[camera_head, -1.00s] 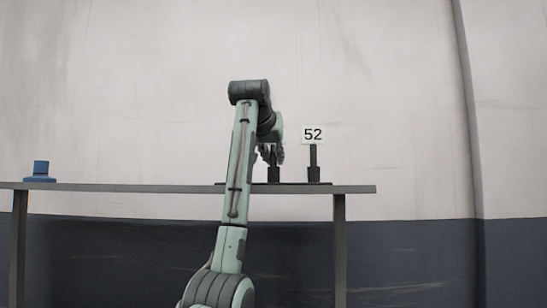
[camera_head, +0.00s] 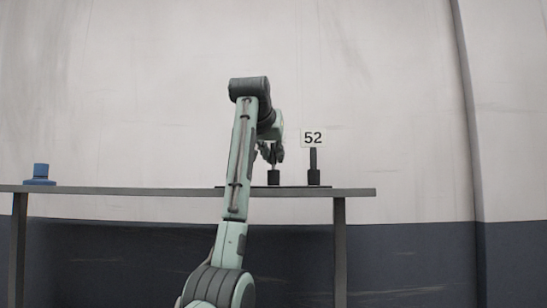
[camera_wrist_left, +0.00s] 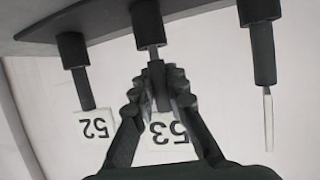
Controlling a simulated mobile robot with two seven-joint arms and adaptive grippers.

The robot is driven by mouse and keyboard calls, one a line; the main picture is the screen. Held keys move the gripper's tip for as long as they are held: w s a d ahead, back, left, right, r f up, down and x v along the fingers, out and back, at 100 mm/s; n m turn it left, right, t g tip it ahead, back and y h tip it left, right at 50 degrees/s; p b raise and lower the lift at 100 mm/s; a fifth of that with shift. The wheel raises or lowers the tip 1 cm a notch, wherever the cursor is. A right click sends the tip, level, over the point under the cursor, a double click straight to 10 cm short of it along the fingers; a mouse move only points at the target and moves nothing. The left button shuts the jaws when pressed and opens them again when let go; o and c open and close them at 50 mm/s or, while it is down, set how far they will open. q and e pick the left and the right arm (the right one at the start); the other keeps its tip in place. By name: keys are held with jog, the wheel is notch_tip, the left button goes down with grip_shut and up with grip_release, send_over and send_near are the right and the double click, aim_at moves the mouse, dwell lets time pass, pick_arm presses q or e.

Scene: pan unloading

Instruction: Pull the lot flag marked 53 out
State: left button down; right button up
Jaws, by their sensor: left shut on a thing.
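The flag marked 53 (camera_wrist_left: 168,133) shows upside down in the left wrist view, its white plate between my fingers. My left gripper (camera_wrist_left: 156,72) is shut on its dark stem. A thin bright rod (camera_wrist_left: 153,52) shows between the fingertips and the black socket (camera_wrist_left: 147,24), so the stem stands partly out and the rod still reaches the socket. In the head view, my left gripper (camera_head: 270,153) is above that socket (camera_head: 273,178), and my arm hides the 53 plate. My right gripper is not in view.
The flag marked 52 (camera_head: 313,138) stands upright in its own socket (camera_head: 313,178), close to the right. In the wrist view, another flag (camera_wrist_left: 268,120) is seen edge-on, its number unreadable. A blue object (camera_head: 40,175) sits at the left of the grey table (camera_head: 130,189).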

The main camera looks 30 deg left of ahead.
aim_at(273, 143)
pick_arm(q)
jog(key=shift+r, duration=0.2)
jog(key=shift+r, duration=2.3)
jog(key=shift+d, duration=0.1)
